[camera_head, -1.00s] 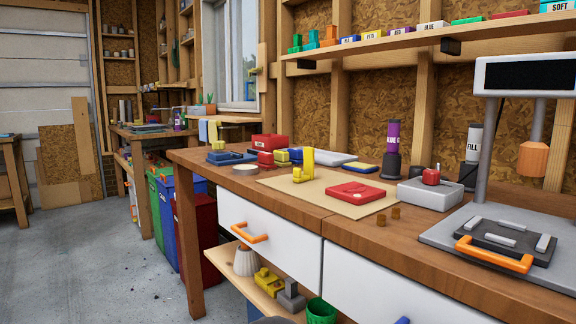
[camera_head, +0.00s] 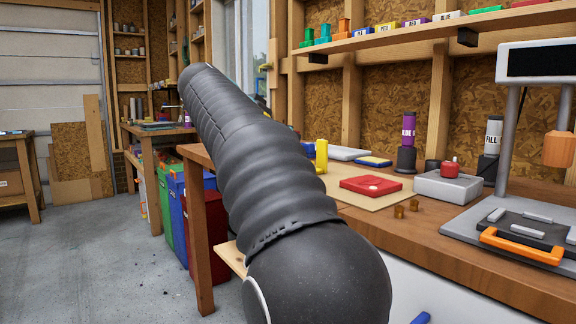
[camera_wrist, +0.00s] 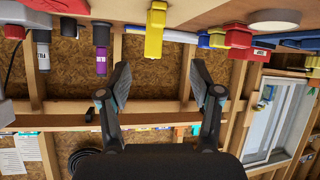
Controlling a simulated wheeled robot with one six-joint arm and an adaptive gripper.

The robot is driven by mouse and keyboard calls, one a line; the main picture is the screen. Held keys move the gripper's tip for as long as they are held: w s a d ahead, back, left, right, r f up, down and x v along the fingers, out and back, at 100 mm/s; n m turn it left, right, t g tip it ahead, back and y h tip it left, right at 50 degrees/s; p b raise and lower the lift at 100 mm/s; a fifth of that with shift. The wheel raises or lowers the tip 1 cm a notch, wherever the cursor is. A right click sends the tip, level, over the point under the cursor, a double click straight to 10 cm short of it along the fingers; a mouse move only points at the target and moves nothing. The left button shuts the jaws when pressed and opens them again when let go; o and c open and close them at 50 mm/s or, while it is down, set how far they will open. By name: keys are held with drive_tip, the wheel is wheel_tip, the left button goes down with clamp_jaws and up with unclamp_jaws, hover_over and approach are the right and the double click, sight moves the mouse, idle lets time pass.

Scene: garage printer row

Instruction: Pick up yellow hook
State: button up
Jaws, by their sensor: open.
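The yellow hook (camera_head: 321,157) stands upright on the tan mat (camera_head: 350,194) on the workbench. It is just right of my arm in the head view, and its base is partly hidden. The wrist view is upside down, and there the hook (camera_wrist: 155,30) hangs from the top, apart from the fingers. My gripper (camera_wrist: 160,78) is open and empty, with the wall boards between and behind its fingers. In the head view my dark arm covers the left part of the bench and the gripper cannot be made out.
A red flat part (camera_head: 370,185) lies on the mat near the hook. A grey box with a red knob (camera_head: 448,185) and a press with an orange handle (camera_head: 522,246) stand to the right. A wall shelf (camera_head: 420,32) runs above the bench.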

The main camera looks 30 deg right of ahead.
sight(321, 141)
drive_tip(key=w+d+m, duration=0.1)
drive_tip(key=d, duration=0.4)
drive_tip(key=w+d+f+m+h, duration=0.1)
drive_tip(key=d, duration=0.4)
drive_tip(key=w+d+f+g, duration=0.1)
drive_tip(key=d, duration=0.4)
drive_tip(key=shift+w+f+m+b, duration=0.2)
drive_tip(key=shift+f+m+b, duration=0.1)
drive_tip(key=shift+m, duration=0.1)
drive_tip(key=shift+a+r+h, duration=0.1)
drive_tip(key=shift+h, duration=0.2)
drive_tip(key=c, duration=1.2)
